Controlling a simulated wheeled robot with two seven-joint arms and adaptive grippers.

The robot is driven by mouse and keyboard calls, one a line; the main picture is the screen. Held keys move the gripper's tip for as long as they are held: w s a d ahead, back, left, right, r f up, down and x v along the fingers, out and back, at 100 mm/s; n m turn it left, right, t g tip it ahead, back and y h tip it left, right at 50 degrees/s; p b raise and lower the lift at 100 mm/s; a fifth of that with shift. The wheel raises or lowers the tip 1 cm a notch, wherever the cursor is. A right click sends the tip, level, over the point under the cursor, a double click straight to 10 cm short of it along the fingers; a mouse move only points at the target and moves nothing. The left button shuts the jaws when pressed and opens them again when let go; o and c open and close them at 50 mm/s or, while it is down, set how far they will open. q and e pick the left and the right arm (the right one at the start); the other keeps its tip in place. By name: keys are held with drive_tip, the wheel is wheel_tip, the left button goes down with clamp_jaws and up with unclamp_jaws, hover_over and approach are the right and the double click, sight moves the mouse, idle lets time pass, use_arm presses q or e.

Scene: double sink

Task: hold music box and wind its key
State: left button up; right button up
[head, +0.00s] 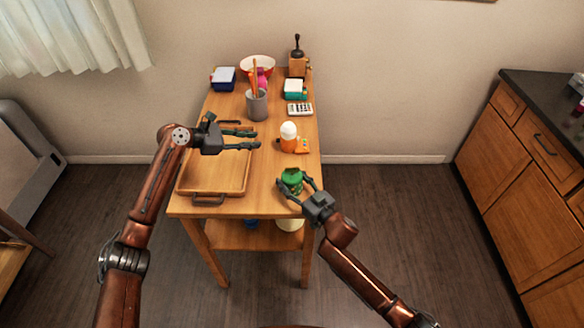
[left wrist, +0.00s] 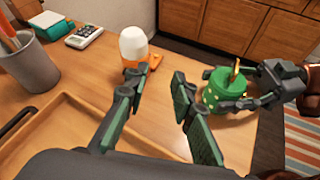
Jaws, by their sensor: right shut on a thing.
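The music box (head: 291,179) is green and round, near the front right of the wooden table. It also shows in the left wrist view (left wrist: 222,92), with light spots on its side and a thin gold key (left wrist: 237,66) standing up from its top. My right gripper (head: 296,189) is shut on the music box, its fingers on either side of it. My left gripper (head: 256,142) is open and empty above the wooden tray, to the left of and behind the music box. In the left wrist view its two fingers (left wrist: 160,95) are wide apart with bare table beyond.
A wooden tray (head: 207,194) fills the table's front left. An orange holder with a white egg-like top (head: 288,131) stands behind the music box. A grey cup of utensils (head: 257,105), calculator (head: 300,109), bowl (head: 257,61) and grinder (head: 298,66) stand farther back.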

sight(291, 168)
use_arm(q)
drive_tip(key=s+d+m+g+h, duration=0.1)
drive_tip(key=s+d+g+h, duration=0.15)
drive_tip(key=s+g, duration=0.45)
drive_tip(key=d+f, duration=0.1)
drive_tip(key=d, duration=0.2)
drive_tip(key=d+f+t, duration=0.1)
drive_tip(key=d+f, duration=0.1)
drive_tip(key=d, duration=0.2)
drive_tip(key=s+d+f+t, duration=0.1)
drive_tip(key=d+f, duration=0.1)
drive_tip(key=d, duration=0.2)
drive_tip(key=shift+d+y, duration=0.25)
drive_tip(key=shift+c, duration=0.3)
clamp_jaws()
